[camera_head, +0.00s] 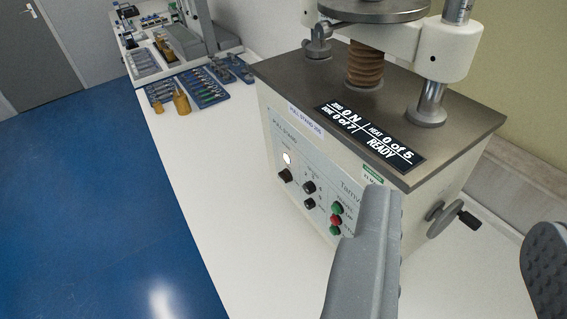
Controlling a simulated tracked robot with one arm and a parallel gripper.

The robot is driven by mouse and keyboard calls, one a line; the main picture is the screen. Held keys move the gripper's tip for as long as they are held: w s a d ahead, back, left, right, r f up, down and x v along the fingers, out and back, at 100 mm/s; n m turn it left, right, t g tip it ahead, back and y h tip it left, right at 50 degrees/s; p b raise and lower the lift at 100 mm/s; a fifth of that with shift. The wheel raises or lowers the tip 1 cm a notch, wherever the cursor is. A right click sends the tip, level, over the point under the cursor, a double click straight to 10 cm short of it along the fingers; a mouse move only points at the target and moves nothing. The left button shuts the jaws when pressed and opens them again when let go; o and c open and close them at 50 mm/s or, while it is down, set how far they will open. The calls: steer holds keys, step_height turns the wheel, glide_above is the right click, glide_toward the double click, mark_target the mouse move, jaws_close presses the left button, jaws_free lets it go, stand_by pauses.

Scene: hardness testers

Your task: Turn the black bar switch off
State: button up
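The pull stand (330,150) is a cream machine with a dark metal top, and its front panel faces left. A small black switch (285,175) sits on the panel's left part, just below a lit white lamp (287,158). It looks like the bar switch, but its exact angle is too small to tell. Two black knobs (309,195) are to its right. My gripper (463,213) is open and empty, with its grey fingers wide apart. The left finger is in front of the panel's lower right part and hides some of it. The switch is left of both fingers and untouched.
Green and red buttons (336,219) are right of the knobs. A crank wheel (450,214) sticks out on the stand's right side. A black display (370,138) reads READY. Blue tool trays (203,86) lie farther back on the white bench (190,190), which is clear left of the stand.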

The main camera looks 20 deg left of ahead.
steer(key=shift+w, duration=0.15)
steer(key=o, duration=0.4)
steer(key=shift+r, duration=0.1)
steer(key=shift+c, duration=0.2)
steer(key=shift+o, duration=0.2)
steer(key=shift+w+a+r, duration=0.1)
steer(key=shift+w+a, duration=0.15)
steer(key=shift+w, duration=0.05)
steer(key=w+a+m+t+y, duration=0.5)
steer(key=w+a+m, duration=1)
steer(key=w+a, duration=0.55)
steer(key=w+a+f+m+h, duration=0.3)
steer(key=f+m, duration=0.3)
steer(key=f, duration=0.1)
steer(key=w+a+f+m+g+h, duration=0.1)
steer(key=w+a+f+m+h, duration=0.25)
steer(key=f+m, duration=0.3)
steer(key=w+a+f+m+h, duration=0.2)
steer(key=w+f+m+h, duration=0.15)
steer(key=f+m, duration=0.35)
steer(key=m+g+h+b, duration=0.2)
steer(key=m+g+h, duration=0.35)
steer(key=m, duration=0.35)
glide_toward(281, 177)
steer(key=shift+h, duration=0.25)
steer(key=x, duration=0.8)
steer(key=shift+w+f, duration=0.2)
